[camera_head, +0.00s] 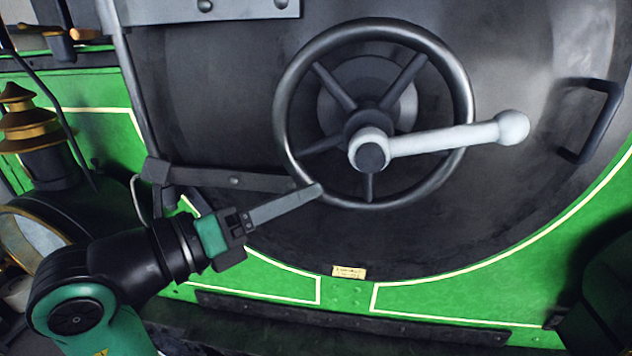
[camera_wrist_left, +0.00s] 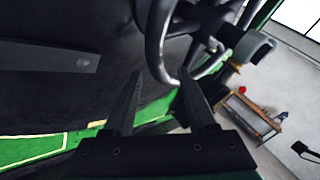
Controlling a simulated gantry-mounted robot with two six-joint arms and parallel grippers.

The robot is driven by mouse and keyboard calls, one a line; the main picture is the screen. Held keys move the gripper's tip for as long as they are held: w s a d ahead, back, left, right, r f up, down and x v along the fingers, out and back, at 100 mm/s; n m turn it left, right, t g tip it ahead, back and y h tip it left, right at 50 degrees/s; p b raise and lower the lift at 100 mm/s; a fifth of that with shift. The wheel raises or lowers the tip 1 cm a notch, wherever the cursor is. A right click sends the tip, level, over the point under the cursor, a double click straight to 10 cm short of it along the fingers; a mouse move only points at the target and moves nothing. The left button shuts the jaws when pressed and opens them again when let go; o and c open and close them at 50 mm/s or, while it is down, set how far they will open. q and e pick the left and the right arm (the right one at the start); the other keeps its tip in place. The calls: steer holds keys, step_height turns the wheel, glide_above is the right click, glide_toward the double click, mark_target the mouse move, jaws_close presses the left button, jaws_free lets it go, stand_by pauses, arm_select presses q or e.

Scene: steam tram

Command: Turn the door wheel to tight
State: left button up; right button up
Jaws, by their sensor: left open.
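The door wheel (camera_head: 290,72) is a dark metal ring with several spokes, mounted on the dark round smokebox door (camera_head: 520,215). A pale grey lever handle (camera_head: 445,138) with a ball end lies across its hub and points right, tilted slightly up. My left gripper (camera_head: 317,191) is at the lower left of the wheel rim, with its fingertips overlapping the rim. In the left wrist view my left gripper (camera_wrist_left: 162,82) is open, and the curved rim of the wheel (camera_wrist_left: 154,45) shows between the fingertips. Contact cannot be told. My right gripper is out of view.
A flat hinge strap (camera_head: 230,180) runs across the door behind my left gripper. A black grab handle (camera_head: 598,125) stands out on the door's right. A brass-topped lamp (camera_head: 30,125) stands at the left. A green panel (camera_head: 345,292) lies below the door.

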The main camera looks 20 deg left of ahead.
arm_select(q)
steer(key=x, duration=0.4)
steer(key=shift+w+d, duration=0.1)
steer(key=shift+w, duration=0.05)
jaws_close()
stand_by(1.2)
